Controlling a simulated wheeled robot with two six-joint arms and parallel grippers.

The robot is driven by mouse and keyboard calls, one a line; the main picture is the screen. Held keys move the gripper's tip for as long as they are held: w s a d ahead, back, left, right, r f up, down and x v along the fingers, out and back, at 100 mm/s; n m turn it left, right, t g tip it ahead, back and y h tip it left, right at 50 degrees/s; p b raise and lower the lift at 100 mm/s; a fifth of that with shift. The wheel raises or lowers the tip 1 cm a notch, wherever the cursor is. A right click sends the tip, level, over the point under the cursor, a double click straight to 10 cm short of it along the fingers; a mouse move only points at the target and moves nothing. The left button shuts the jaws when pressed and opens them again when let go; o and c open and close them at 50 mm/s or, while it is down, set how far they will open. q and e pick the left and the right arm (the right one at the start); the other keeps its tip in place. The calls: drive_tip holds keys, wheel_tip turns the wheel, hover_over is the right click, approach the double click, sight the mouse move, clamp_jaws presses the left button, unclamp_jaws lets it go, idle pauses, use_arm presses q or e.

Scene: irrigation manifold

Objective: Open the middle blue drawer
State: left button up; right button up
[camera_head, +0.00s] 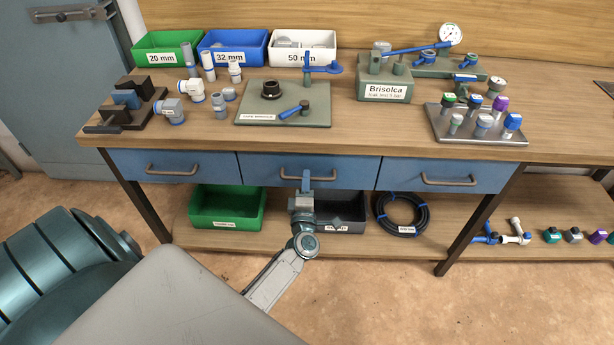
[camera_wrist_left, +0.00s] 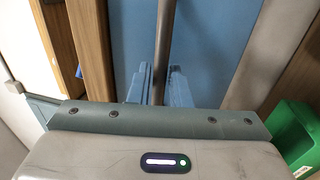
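The middle blue drawer (camera_head: 345,172) sits under the bench top, between two other blue drawers. Its front looks flush with theirs, so it appears closed. Its grey bar handle (camera_head: 322,179) is partly hidden by my left gripper (camera_head: 305,181). In the left wrist view the handle (camera_wrist_left: 165,40) runs upright between the two blue fingers of the left gripper (camera_wrist_left: 160,87). The fingers lie close along both sides of the bar and look shut on it. The blue drawer front (camera_wrist_left: 215,50) fills the space behind. My right gripper is not in view.
The left drawer (camera_head: 215,168) and right drawer (camera_head: 400,176) flank it. Below, the shelf holds a green bin (camera_head: 228,207), a dark bin (camera_head: 355,212) and a black hose coil (camera_head: 400,212). Fittings and bins crowd the bench top. The floor in front is open.

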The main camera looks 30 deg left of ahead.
use_arm(q)
drive_tip(key=shift+w+a, duration=0.3)
drive_tip(key=shift+w, duration=0.15)
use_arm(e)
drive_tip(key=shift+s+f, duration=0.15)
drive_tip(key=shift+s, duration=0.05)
use_arm(q)
drive_tip(key=shift+r, duration=0.1)
clamp_jaws()
drive_tip(key=shift+s, duration=0.15)
